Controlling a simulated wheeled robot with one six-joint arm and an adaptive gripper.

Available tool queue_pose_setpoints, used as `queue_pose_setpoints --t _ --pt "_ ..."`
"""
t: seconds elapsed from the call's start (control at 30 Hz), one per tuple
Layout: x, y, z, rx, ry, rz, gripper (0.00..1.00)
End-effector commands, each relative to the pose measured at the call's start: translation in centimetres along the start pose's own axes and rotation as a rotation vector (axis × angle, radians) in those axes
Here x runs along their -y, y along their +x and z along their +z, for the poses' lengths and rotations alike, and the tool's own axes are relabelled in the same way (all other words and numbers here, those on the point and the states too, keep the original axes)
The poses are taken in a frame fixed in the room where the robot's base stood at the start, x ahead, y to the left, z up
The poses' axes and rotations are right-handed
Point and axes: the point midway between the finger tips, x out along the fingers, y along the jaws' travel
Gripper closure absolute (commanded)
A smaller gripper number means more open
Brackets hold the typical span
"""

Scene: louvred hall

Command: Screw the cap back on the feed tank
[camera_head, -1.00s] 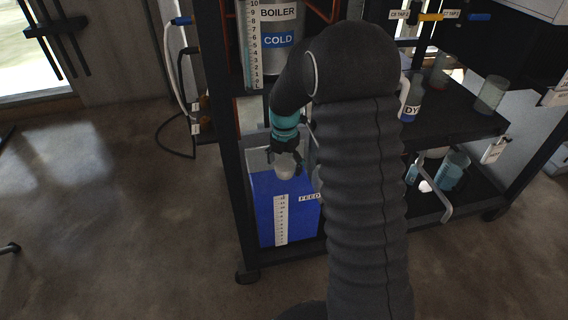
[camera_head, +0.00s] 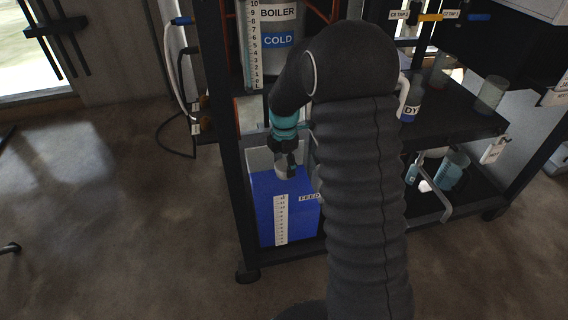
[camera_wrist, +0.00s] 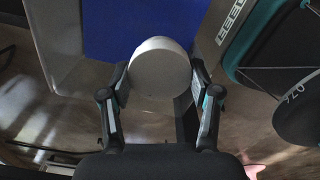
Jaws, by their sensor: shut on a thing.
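The feed tank (camera_head: 265,205) stands on the low shelf of the rack, with a blue lower part, a pale clear upper part, a white scale strip and a FEED label. My gripper (camera_head: 285,168) points down over the tank's top. In the wrist view my gripper (camera_wrist: 160,82) has its two fingers on either side of the round white cap (camera_wrist: 160,66), shut on it. In the head view the cap (camera_head: 281,173) is partly hidden by a finger. I cannot tell whether its thread is engaged; the tank's mouth is hidden.
The boiler (camera_head: 279,25) with its COLD label stands above the tank. A dark rack post (camera_head: 236,170) is close on the left. A dye bottle (camera_head: 411,105) and several beakers stand on the right shelves.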

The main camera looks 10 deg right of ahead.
Motion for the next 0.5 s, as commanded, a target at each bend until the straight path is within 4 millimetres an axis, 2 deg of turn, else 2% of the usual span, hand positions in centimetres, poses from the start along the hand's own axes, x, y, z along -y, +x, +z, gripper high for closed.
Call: queue_pose_setpoints --t 0.3,0.37,0.4,0.5 --pt "-0.02 0.07 -0.03 0.000 0.351 -0.003 1.00" --pt "-0.02 0.10 -0.03 0.001 0.377 -0.003 1.00" --pt "-0.02 0.11 -0.04 0.001 0.374 -0.003 0.36" --pt "-0.03 0.10 -0.04 0.001 0.372 -0.003 0.11"
